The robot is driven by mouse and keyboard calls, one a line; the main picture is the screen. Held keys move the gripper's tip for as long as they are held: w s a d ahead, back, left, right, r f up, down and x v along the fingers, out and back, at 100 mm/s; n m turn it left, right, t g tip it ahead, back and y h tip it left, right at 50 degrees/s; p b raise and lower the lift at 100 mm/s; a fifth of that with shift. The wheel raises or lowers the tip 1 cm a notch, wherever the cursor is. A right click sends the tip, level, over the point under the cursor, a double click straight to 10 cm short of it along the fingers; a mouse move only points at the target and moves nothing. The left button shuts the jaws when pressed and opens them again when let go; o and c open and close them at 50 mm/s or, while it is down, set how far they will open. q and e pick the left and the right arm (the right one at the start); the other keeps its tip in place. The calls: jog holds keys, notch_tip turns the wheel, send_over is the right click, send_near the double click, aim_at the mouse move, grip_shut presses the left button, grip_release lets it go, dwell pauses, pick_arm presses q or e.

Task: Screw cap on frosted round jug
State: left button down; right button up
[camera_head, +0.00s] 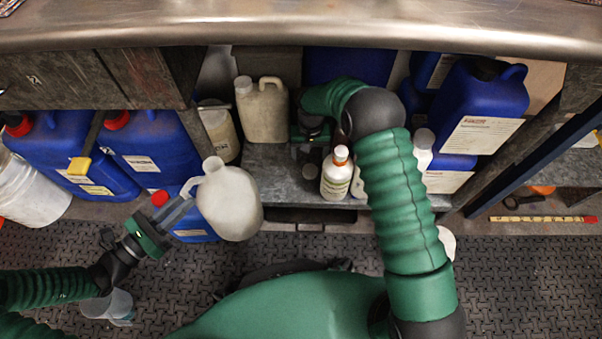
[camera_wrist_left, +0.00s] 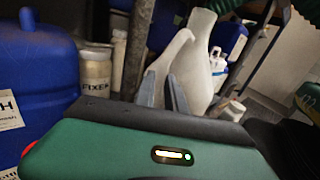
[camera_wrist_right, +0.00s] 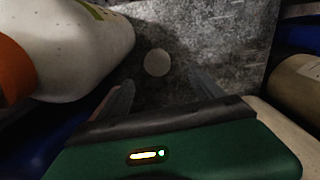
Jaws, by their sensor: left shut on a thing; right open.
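The frosted round jug (camera_head: 232,205) is off-white with a side handle and a short neck pointing up. My left gripper (camera_head: 186,203) is shut on its handle and holds it in front of the shelf, slightly tilted. The left wrist view shows the jug (camera_wrist_left: 201,60) beyond the fingers (camera_wrist_left: 162,92). A small round pale disc, apparently the cap (camera_wrist_right: 157,62), lies flat on the grey shelf; it also shows in the head view (camera_head: 310,172). My right gripper (camera_wrist_right: 163,92) is open and empty above the shelf, with the disc ahead between its fingers.
A beige jug (camera_head: 262,112) and a jar (camera_head: 218,130) stand behind. Blue canisters (camera_head: 150,150) fill both sides. The steel counter (camera_head: 300,25) overhangs the shelf (camera_head: 275,170).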

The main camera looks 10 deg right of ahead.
jog(key=f, duration=0.1)
jog(key=f+b, duration=0.1)
jog(key=f, duration=0.1)
jog(key=shift+a, duration=0.2)
jog(key=shift+r, duration=0.15)
pick_arm(q)
jog(key=shift+a+f, duration=0.2)
jog(key=shift+f, duration=0.8)
pick_arm(e)
jog(key=f+b, duration=0.5)
jog(key=shift+s+d+f, duration=0.2)
jog(key=shift+d+f, duration=0.05)
jog(key=shift+d, duration=0.1)
pick_arm(q)
notch_tip(320, 180, down, 5)
pick_arm(e)
jog(key=shift+r, duration=0.2)
jog(key=shift+c, duration=0.5)
jog(key=c, duration=1.4)
